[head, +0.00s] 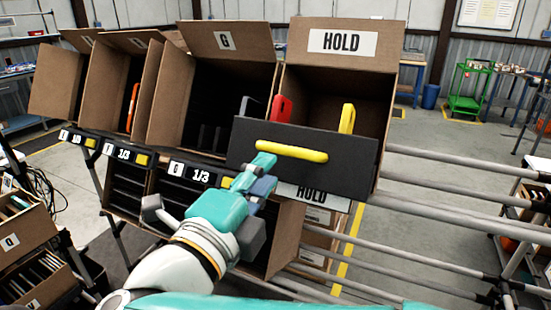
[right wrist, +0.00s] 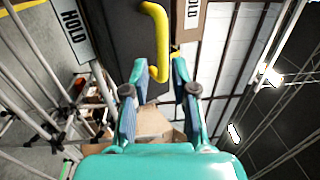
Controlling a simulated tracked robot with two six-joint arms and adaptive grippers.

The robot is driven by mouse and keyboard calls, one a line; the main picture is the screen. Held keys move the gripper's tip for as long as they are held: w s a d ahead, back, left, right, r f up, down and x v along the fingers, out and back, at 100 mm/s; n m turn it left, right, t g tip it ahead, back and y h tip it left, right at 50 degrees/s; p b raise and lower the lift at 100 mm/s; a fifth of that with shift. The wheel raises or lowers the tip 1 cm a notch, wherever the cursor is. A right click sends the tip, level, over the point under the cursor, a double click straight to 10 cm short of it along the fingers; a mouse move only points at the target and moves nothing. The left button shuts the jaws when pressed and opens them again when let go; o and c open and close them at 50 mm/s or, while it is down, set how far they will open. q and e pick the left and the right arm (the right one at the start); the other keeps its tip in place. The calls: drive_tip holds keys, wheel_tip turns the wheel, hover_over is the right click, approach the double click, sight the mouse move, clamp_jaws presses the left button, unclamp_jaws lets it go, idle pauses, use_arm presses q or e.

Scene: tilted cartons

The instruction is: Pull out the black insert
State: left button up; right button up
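The black insert (head: 340,165) sits at the front of the HOLD carton (head: 380,100), its dark front panel facing me with a yellow bar handle (head: 291,151) across it. A red piece (head: 281,108), a yellow piece (head: 347,118) and a dark grey piece stand up behind the panel. My right gripper (head: 262,172) is at the handle's left end. In the right wrist view the handle (right wrist: 162,40) runs down between the open fingertips (right wrist: 159,66), with a gap on both sides. How deep the fingers reach around it I cannot tell. My left gripper is not in view.
Grey rails (head: 450,163) run along the right. A green cart (head: 466,90) stands further back. Open cartons lie at lower left.

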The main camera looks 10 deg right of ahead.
drive_tip(key=v, duration=0.5)
drive_tip(key=shift+f, duration=0.1)
drive_tip(key=w+d+f+n+y, duration=0.1)
drive_tip(key=w+f+n+y, duration=0.3)
drive_tip(key=w+f+n, duration=0.5)
drive_tip(key=w+d+f+n+y, duration=0.1)
drive_tip(key=w+f+n+y, duration=0.25)
drive_tip(key=w+f, duration=0.65)
drive_tip(key=s+d+f+n+g+y, duration=0.2)
drive_tip(key=f+n, duration=0.1)
drive_tip(key=f, duration=0.7)
drive_tip(key=s+d+f+n+g+y, duration=0.1)
drive_tip(key=s+d+f+n+g, duration=0.1)
drive_tip(key=f, duration=0.9)
drive_tip(key=s+d+f+n+g+y+p, duration=0.15)
drive_tip(key=s+f+g, duration=0.35)
drive_tip(key=f, duration=0.5)
drive_tip(key=s+d+f+n+g+y, duration=0.1)
drive_tip(key=s+f, duration=0.4)
drive_tip(key=s, duration=0.5)
drive_tip(key=s+d+f+n+g+y, duration=0.1)
drive_tip(key=s+f+g, duration=0.4)
drive_tip(key=s, duration=0.6)
drive_tip(key=shift+d+n+y, duration=0.3)
drive_tip(key=shift+d+n, duration=0.2)
drive_tip(key=shift+n, duration=0.4)
